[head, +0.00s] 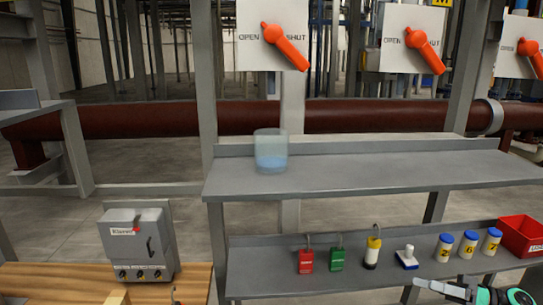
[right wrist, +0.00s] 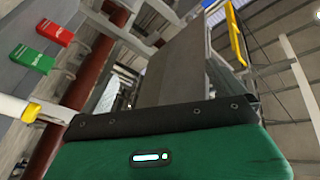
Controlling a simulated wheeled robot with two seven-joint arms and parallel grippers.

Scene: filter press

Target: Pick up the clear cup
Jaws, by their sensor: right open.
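The clear cup (head: 270,150) stands upright on the upper grey shelf (head: 370,172), near its left end. It is see-through, with pale blue liquid in its lower part. My right gripper (head: 440,289) is at the bottom right of the head view, low in front of the lower shelf. It is well below and to the right of the cup, apart from it, and open. The cup cannot be made out in the right wrist view. My left gripper is not in view.
The lower shelf (head: 270,283) holds a red padlock (head: 306,261), a green padlock (head: 336,259), a yellow-topped item (head: 372,252), several numbered blue-capped bottles and a red bin (head: 521,236). A grey control box (head: 138,244) stands on a wooden table. The upper shelf is clear right of the cup.

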